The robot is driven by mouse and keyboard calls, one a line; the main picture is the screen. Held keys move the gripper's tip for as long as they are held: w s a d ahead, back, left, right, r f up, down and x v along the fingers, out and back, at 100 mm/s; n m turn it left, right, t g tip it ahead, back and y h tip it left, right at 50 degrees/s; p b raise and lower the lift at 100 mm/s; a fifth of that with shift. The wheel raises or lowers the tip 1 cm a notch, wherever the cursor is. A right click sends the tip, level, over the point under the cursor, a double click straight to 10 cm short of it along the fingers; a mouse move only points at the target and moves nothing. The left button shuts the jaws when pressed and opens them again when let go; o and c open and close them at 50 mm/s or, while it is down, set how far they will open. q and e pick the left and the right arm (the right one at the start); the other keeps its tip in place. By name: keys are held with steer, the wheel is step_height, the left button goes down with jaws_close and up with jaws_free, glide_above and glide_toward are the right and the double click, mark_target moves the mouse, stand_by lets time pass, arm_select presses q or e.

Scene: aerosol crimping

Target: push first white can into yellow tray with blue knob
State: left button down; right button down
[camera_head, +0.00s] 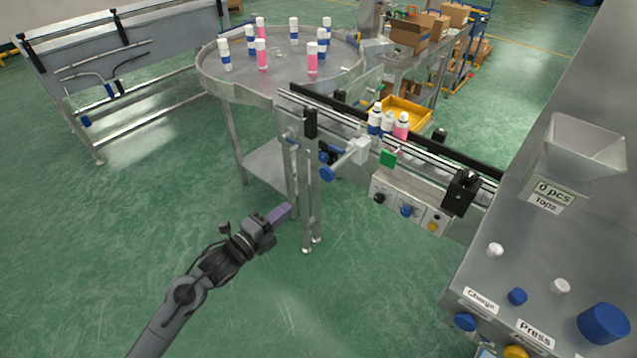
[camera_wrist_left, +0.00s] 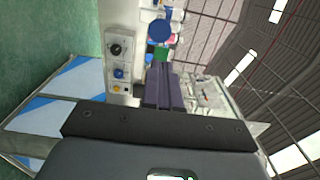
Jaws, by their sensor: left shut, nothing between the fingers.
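My left gripper (camera_head: 284,213) is shut and empty, with its purple fingers below and in front of the conveyor, apart from everything. The fingers also show in the left wrist view (camera_wrist_left: 162,88). The blue knob (camera_head: 327,174) sits on the near end of a rod that runs to a white block (camera_head: 360,150) at the conveyor's near side; it shows in the left wrist view too (camera_wrist_left: 160,29). A white can (camera_head: 388,124) stands on the conveyor between a blue-banded can (camera_head: 375,122) and a pink can (camera_head: 402,127). The yellow tray (camera_head: 420,117) is behind the conveyor, partly hidden.
A round steel table (camera_head: 279,75) with several cans adjoins the conveyor (camera_head: 450,161). A control box (camera_head: 407,205) hangs on its near side. A grey press machine (camera_head: 560,240) fills the right. Open green floor surrounds my left arm.

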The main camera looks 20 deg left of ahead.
mark_target(326, 176)
arm_select(q)
steer(key=shift+w, duration=0.1)
steer(key=b+x, duration=0.2)
steer(key=x, duration=1.2)
